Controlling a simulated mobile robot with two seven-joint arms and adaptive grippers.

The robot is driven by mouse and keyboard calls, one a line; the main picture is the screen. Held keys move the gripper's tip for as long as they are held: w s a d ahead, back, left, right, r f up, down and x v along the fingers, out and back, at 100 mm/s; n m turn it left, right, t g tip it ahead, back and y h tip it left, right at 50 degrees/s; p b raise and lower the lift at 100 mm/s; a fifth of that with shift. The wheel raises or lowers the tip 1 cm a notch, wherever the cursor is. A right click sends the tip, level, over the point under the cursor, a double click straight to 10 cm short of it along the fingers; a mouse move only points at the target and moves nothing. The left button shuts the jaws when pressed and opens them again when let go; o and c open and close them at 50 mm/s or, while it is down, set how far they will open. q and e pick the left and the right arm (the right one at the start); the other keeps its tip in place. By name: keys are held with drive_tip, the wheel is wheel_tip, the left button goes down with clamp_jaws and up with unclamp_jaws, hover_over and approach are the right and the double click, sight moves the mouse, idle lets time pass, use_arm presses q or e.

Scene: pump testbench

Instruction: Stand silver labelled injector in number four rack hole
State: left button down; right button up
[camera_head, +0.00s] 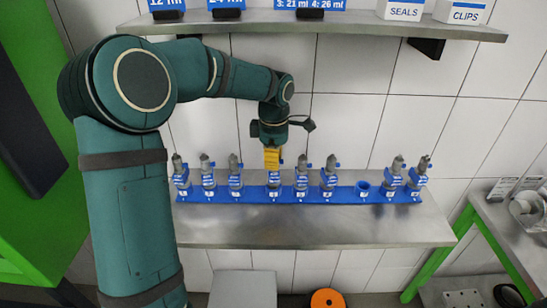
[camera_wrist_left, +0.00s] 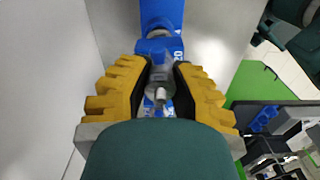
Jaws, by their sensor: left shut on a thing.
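My left gripper (camera_head: 272,163) reaches down from above to the fourth position from the left on the blue rack (camera_head: 345,195). Its yellow fingers are shut on the silver labelled injector (camera_head: 273,180), which looks upright. The injector's lower part is at the rack there; I cannot tell how deep it sits. In the left wrist view the silver injector (camera_wrist_left: 160,78) shows between the two fingers (camera_wrist_left: 160,95), with the blue rack (camera_wrist_left: 158,12) beyond it. My right gripper is not in view.
Other silver injectors stand in the rack on both sides, the nearest being one to the left (camera_head: 235,172) and one to the right (camera_head: 302,174). The seventh rack hole (camera_head: 363,188) is empty. A shelf (camera_head: 350,28) with boxes runs above. The bench front (camera_head: 310,228) is clear.

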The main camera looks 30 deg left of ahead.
use_arm(q)
drive_tip(key=shift+f+b, duration=0.35)
drive_tip(key=shift+f, duration=0.2)
drive_tip(key=c, duration=0.9)
unclamp_jaws()
drive_tip(key=shift+o, duration=0.2)
drive_tip(key=shift+r, duration=3.8)
